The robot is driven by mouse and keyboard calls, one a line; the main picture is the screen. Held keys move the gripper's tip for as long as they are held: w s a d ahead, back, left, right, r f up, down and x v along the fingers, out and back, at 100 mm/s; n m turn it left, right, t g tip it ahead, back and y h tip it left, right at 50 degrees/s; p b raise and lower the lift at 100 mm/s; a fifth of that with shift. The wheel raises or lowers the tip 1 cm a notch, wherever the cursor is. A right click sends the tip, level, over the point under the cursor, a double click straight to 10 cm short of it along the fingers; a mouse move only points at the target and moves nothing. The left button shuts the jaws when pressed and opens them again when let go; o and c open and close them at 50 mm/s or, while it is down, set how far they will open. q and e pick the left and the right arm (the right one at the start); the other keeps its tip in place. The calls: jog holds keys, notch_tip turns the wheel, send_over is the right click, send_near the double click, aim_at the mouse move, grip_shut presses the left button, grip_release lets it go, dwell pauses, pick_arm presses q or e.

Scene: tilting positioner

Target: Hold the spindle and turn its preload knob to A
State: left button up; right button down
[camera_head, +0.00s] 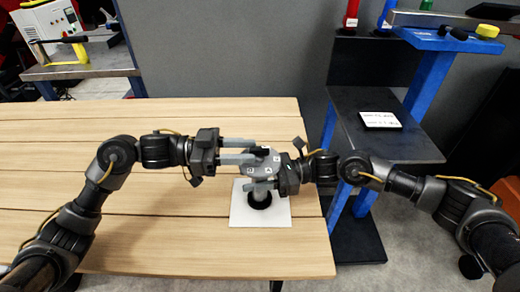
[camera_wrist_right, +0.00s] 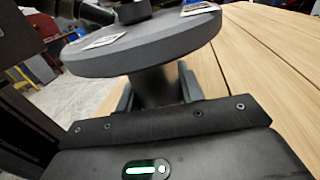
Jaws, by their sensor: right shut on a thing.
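The spindle has a grey disc top (camera_head: 245,170) with small white labels, a post and a black foot (camera_head: 260,201). Its dark preload knob (camera_head: 264,152) stands on top of the disc. My right gripper (camera_head: 258,184) is shut on the spindle's post below the disc. The right wrist view shows the post (camera_wrist_right: 155,88) between its fingers, under the disc's rim (camera_wrist_right: 150,52). My left gripper (camera_head: 256,149) is open, its two fingers apart, with their tips at the knob. I cannot tell whether they touch it. The label letters are too small to read.
The spindle stands on a white plate (camera_head: 240,214) near the right edge of the slatted wooden table (camera_head: 120,230). The table's left part is clear. A blue-framed stand with a dark shelf (camera_head: 400,150) is to the right, and a bench (camera_head: 90,62) is at the back left.

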aim_at(260, 148)
pick_arm(q)
jog(key=shift+d, duration=1.9)
jog(key=shift+c, duration=0.4)
grip_shut()
